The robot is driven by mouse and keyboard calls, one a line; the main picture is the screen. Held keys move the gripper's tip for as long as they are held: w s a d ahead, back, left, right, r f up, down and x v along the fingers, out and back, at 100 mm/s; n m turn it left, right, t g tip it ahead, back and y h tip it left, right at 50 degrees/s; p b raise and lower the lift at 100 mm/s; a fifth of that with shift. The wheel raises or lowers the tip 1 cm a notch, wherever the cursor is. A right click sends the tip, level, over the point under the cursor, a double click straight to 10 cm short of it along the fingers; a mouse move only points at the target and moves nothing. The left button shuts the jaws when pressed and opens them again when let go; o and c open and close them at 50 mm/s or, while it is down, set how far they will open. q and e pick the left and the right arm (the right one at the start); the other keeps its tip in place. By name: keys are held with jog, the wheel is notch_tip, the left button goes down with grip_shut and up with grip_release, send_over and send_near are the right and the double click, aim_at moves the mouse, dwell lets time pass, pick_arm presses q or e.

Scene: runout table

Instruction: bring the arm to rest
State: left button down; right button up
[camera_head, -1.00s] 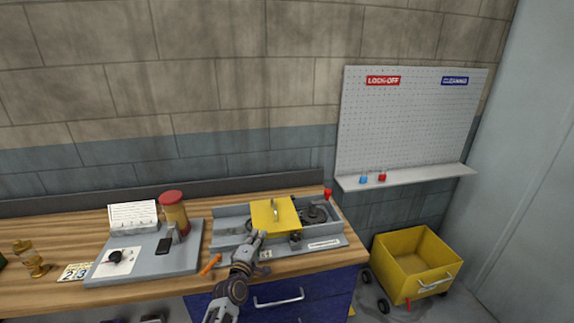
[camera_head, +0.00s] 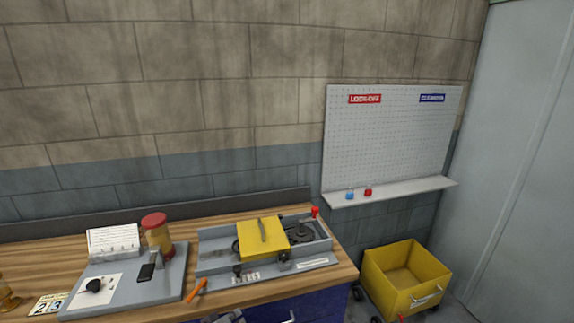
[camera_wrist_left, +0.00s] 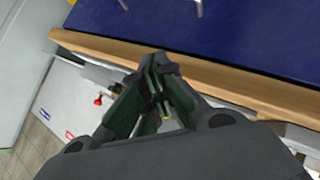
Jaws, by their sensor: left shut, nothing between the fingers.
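My left gripper (camera_wrist_left: 160,72) is in the left wrist view, its dark fingers drawn together with nothing held. In that view it is in front of the wooden bench edge (camera_wrist_left: 235,85) and the blue cabinet front (camera_wrist_left: 230,35). In the head view only a small grey piece of my left arm shows at the bottom edge, below the bench front, and the fingers cannot be made out. My right gripper is in neither view.
The bench (camera_head: 335,275) holds a grey tray machine (camera_head: 215,262) with a yellow cover (camera_head: 262,240), an orange tool (camera_head: 197,291) and a grey board (camera_head: 170,287) with a red-lidded jar (camera_head: 157,235). A yellow bin (camera_head: 405,290) stands right of the bench.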

pick_arm(q)
jog(key=s+a+m+g+y, duration=0.2)
jog(key=s+a+m+g, duration=0.15)
jog(key=s, duration=0.65)
jog(key=s+a+m+g+y, duration=0.2)
jog(key=s+a+m+g, duration=0.15)
jog(key=s, duration=0.75)
notch_tip(320, 180, down, 34)
jog(key=s, duration=0.3)
jog(key=s+a+f+g, duration=0.1)
jog(key=s+a+f, duration=0.1)
jog(key=s+f, duration=0.8)
jog(key=s+a+f+g, duration=0.1)
jog(key=s+a+f, duration=0.1)
jog(key=s+f, duration=0.7)
jog(key=s, duration=0.2)
jog(key=shift+s+a+f+b, duration=0.15)
jog(key=shift+s+f+b, duration=0.15)
jog(key=shift+s+f, duration=0.05)
